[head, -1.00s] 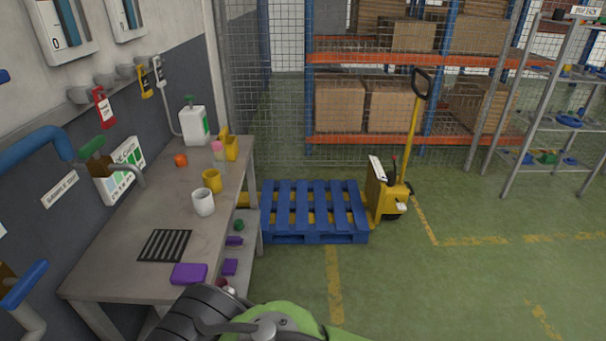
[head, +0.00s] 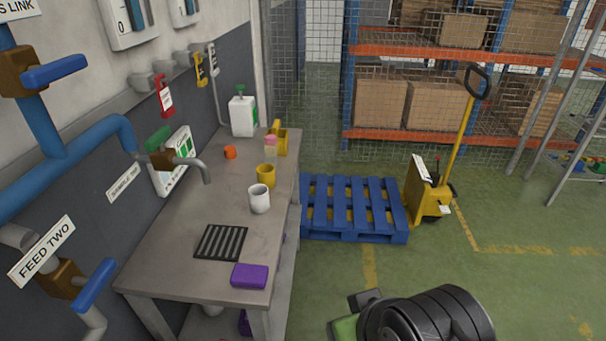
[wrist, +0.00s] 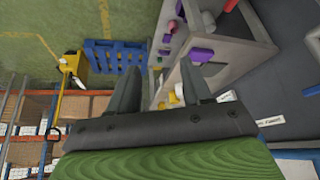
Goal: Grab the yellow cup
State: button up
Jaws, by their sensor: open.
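The yellow cup (head: 266,175) stands upright on the grey workbench (head: 175,265), just behind a white cup (head: 259,199) in the head view. My gripper (wrist: 160,80) shows in the wrist view with its two dark fingers spread apart and nothing held between them. Small yellow and white shapes show beyond the fingers on the bench, too small to tell apart surely. The gripper is well away from the cups. In the head view only dark and green parts of my arm show at the bottom right; the fingertips are not seen there.
A black slotted grate (head: 221,242) and a purple block (head: 249,275) lie on the near bench. An orange item (head: 230,152), a white jug (head: 242,116) and a yellow holder (head: 281,141) stand farther back. Pipes and valves line the left wall. A blue pallet (head: 352,207) lies beyond the bench.

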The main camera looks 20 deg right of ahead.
aim_at(266, 177)
jog(key=i+l+u, duration=0.15)
jog(key=l+u, duration=0.2)
jog(key=l, duration=0.15)
jog(key=l+u, duration=0.35)
jog(key=l, duration=0.15)
jog(key=l+u, duration=0.35)
jog(key=l, duration=0.2)
jog(key=i+l+u, duration=0.25)
jog(key=u, duration=0.15)
jog(key=i+l+u, duration=0.55)
jog(key=l+u, duration=0.2)
